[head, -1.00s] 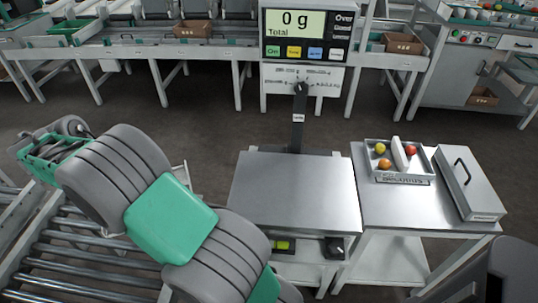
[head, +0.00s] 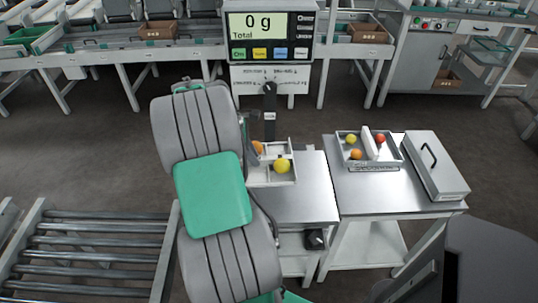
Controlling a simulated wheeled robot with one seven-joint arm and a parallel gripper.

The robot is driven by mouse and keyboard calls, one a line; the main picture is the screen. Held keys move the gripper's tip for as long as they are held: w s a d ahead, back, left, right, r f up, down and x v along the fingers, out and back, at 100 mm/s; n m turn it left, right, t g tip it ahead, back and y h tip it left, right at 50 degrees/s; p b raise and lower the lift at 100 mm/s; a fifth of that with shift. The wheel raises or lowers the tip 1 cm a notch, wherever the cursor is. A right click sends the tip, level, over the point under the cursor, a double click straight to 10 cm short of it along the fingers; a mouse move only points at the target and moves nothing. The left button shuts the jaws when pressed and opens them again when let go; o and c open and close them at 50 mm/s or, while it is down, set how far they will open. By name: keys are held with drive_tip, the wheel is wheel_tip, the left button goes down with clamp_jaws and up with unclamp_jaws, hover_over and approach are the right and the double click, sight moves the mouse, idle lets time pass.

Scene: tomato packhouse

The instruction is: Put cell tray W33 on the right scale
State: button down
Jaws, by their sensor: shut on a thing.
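A pale cell tray (head: 285,182) shows over the back left part of the scale's steel platform (head: 312,195). The scale's display (head: 257,26) on the post reads 0 g. I cannot tell whether the tray touches the platform.
Right of the scale, a steel side table (head: 350,195) holds a divided tray (head: 391,158) with several tomatoes and a closed metal case (head: 440,172) with a handle. A roller conveyor (head: 90,255) lies at the lower left. Benches with cardboard boxes stand behind, across open floor.

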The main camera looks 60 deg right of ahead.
sight(270, 159)
drive_tip(key=shift+m, duration=0.3)
drive_tip(key=s, duration=0.1)
drive_tip(key=s+d, duration=0.1)
drive_tip(key=s, duration=0.1)
drive_tip(key=s+d, duration=0.1)
drive_tip(key=shift+s+f, duration=0.2)
drive_tip(key=shift+s, duration=0.1)
wheel_tip(270, 159, down, 6)
drive_tip(key=b, duration=0.7)
drive_tip(key=shift+f+b, duration=0.4)
drive_tip(key=shift+f, duration=0.7)
drive_tip(key=shift+f+p, duration=0.25)
drive_tip(key=shift+p, duration=0.05)
drive_tip(key=c, duration=1.3)
unclamp_jaws()
drive_tip(key=shift+c, duration=1.4)
